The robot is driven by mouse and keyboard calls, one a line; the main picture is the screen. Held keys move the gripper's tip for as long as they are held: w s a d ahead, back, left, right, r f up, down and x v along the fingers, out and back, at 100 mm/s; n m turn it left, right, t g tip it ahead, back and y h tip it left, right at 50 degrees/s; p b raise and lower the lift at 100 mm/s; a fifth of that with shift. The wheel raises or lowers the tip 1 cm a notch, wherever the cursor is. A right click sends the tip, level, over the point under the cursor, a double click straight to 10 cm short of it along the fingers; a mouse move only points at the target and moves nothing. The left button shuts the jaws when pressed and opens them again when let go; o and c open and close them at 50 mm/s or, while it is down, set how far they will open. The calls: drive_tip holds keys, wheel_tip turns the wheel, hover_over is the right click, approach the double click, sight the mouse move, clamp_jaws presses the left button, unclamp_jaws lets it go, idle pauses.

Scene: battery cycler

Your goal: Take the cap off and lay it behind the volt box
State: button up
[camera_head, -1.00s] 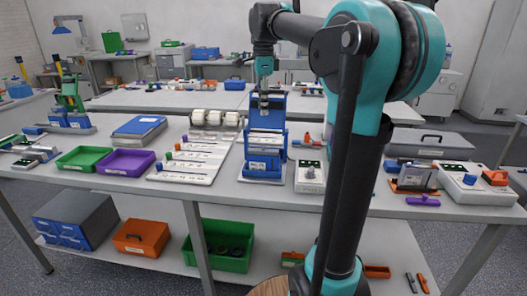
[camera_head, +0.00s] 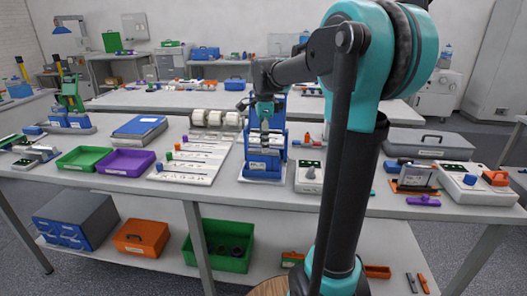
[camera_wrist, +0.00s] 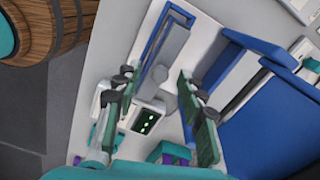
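My gripper (camera_head: 265,112) is over the blue upright fixture (camera_head: 264,165) in the head view. In the wrist view my gripper (camera_wrist: 157,82) is open, its two fingers apart with no object visibly held. A blue frame with a grey bar (camera_wrist: 172,48) lies beyond and between the fingertips. A small white box with a green-lit display (camera_head: 309,178) stands right of the fixture, and a display box (camera_wrist: 149,117) shows between the fingers in the wrist view. I cannot tell for sure which box is the volt box. I cannot make out the cap; my gripper partly hides the fixture.
A larger white device (camera_head: 478,186) with an orange part stands on the right. A white board with small coloured parts (camera_head: 190,162), a purple tray (camera_head: 126,163) and a green tray (camera_head: 84,159) are on the left. A grey case (camera_head: 428,142) lies at the back right.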

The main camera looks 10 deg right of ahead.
drive_tip(key=shift+f, duration=0.25)
clamp_jaws()
drive_tip(key=shift+r, duration=0.1)
